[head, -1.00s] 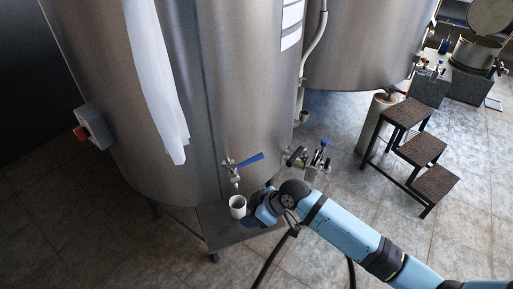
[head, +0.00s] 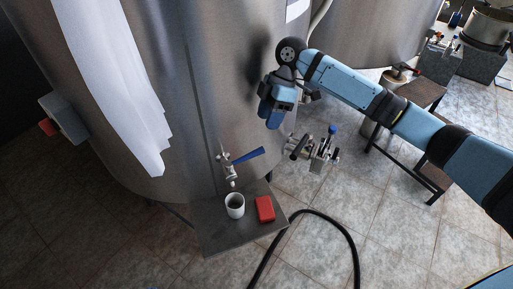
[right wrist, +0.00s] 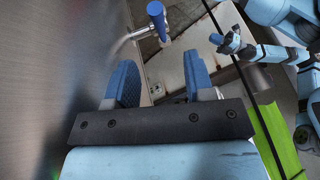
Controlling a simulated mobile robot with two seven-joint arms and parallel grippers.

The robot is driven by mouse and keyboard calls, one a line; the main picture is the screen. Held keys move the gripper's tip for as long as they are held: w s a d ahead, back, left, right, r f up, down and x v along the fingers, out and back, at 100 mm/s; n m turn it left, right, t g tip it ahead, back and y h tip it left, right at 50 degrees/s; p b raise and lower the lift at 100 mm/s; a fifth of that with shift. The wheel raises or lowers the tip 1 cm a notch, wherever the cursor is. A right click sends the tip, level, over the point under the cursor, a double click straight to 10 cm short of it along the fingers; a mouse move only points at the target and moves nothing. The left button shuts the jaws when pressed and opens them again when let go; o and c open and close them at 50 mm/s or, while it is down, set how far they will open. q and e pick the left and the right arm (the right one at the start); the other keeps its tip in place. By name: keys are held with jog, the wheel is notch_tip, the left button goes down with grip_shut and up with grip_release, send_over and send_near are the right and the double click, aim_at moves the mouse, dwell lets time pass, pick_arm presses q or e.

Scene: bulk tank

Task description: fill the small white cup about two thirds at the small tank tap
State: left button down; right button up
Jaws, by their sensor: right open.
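The small white cup (head: 235,211) stands upright on a dark shelf (head: 213,238) at the front of the steel tank. The small tank tap (head: 229,173), with a blue lever (head: 248,156) pointing right, has its spout just above the cup. The cup's inside looks dark; I cannot tell its level. No stream is visible. My right gripper (head: 272,116) is open and empty, above the tap and beside the tank wall. In the right wrist view its blue fingers (right wrist: 160,82) are apart, with the blue lever (right wrist: 157,18) beyond them.
A red block (head: 265,208) lies right of the cup on the shelf. A metal valve with a blue knob (head: 332,130) juts out right of the tap. White sheets (head: 110,80) hang on the tank. A black hose (head: 345,235) lies on the floor. Steps (head: 428,170) stand right.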

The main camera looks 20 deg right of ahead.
aim_at(257, 149)
jog(key=x, duration=1.1)
jog(key=shift+w, duration=0.15)
grip_shut()
